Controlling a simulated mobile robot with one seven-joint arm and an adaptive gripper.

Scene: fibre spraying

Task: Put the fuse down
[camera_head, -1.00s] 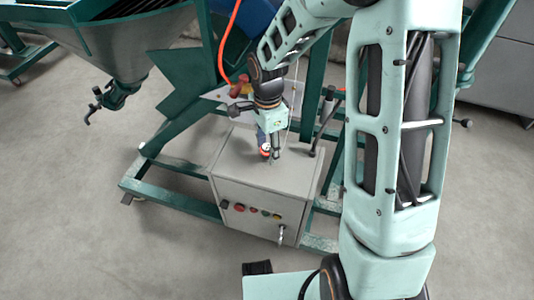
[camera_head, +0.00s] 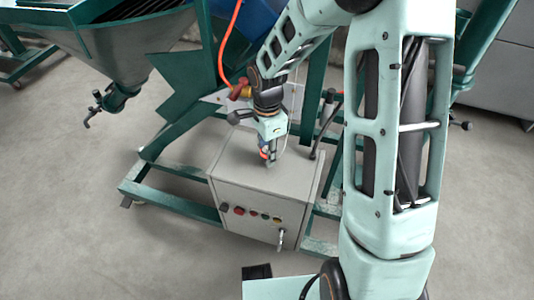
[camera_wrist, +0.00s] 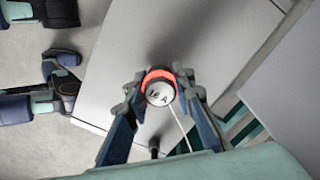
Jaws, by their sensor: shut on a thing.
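The fuse (camera_wrist: 159,93) shows in the wrist view as a round pale end marked "16 A" with a red-orange ring. My gripper (camera_wrist: 160,88) is shut on it, one finger on each side. In the head view, a small part of the fuse (camera_head: 264,153) shows beside the fingers of my gripper (camera_head: 270,158), above the top of the grey control box. I cannot tell whether the fuse touches the box top; its underside is hidden.
The grey control box (camera_head: 235,170) has a bare top around my gripper, and buttons and a key on its front. A green frame (camera_head: 175,172) surrounds it. A black lever (camera_head: 318,140) stands at the box's back right. A hopper (camera_head: 120,50) is at left.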

